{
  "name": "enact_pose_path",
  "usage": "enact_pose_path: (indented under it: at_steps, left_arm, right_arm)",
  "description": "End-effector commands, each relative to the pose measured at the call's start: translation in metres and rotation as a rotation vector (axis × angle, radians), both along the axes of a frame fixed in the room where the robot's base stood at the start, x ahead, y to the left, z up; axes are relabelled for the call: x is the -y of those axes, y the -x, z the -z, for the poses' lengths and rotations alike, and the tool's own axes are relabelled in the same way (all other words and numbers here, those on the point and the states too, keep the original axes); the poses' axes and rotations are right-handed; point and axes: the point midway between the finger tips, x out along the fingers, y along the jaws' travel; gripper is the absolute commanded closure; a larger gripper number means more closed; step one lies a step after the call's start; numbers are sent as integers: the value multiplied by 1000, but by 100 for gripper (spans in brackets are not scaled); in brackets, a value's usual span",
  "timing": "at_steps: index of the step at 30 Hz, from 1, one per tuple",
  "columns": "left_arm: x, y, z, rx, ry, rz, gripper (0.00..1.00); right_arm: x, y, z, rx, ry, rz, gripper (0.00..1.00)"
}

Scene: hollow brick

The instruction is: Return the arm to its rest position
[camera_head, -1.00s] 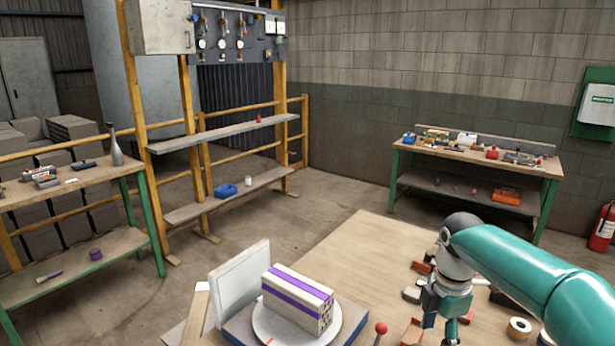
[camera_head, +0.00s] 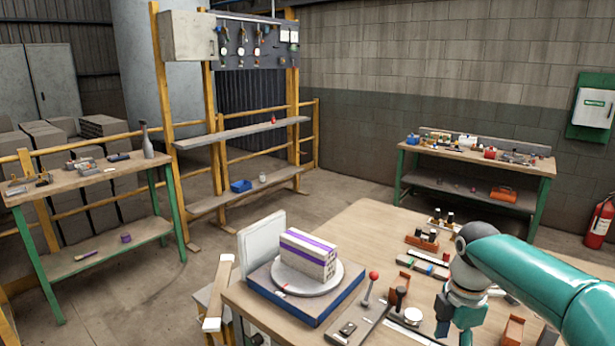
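My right gripper (camera_head: 459,318) shows in the head view at the lower right, at the end of a teal arm. It points down over the right part of the wooden table (camera_head: 375,226). I cannot tell how far apart its fingers are, and nothing clear is held in it. The hollow brick (camera_head: 306,254), pale with a purple stripe, rests on a round white turntable (camera_head: 341,279) on a blue-edged base. The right gripper is apart from the brick, to its right. My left gripper is not in view.
A red-knobbed lever (camera_head: 372,278) stands right of the turntable. Wooden blocks and small tools lie near the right gripper. A white panel (camera_head: 262,233) stands behind the brick. Green-legged benches stand left (camera_head: 100,174) and back right (camera_head: 480,152). Floor between is clear.

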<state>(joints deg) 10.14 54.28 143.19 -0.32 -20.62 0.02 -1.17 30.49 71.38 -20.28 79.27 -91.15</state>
Motion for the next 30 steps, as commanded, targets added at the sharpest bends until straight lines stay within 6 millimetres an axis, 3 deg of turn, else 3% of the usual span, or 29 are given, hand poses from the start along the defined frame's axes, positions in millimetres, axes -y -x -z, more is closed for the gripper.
enact_pose_path:
  at_steps: [2,8,17,20,24,27,30]
  left_arm:
    - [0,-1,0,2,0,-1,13]
    - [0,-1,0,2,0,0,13]
    - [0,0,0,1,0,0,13]
    - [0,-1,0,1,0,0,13]
    - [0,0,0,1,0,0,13]
    - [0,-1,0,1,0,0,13]
    - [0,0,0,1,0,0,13]
  right_arm:
    - [7,2,20,-42,2,13,41]
    - [1,22,63,-165,-5,-4,41]
    - [-25,70,156,-339,-63,6,41]
    - [-44,99,202,-392,-96,78,41]
    - [-84,164,273,-469,-147,319,41]
    - [-115,214,310,-499,-168,584,41]
    - [-138,254,331,-503,-171,875,41]
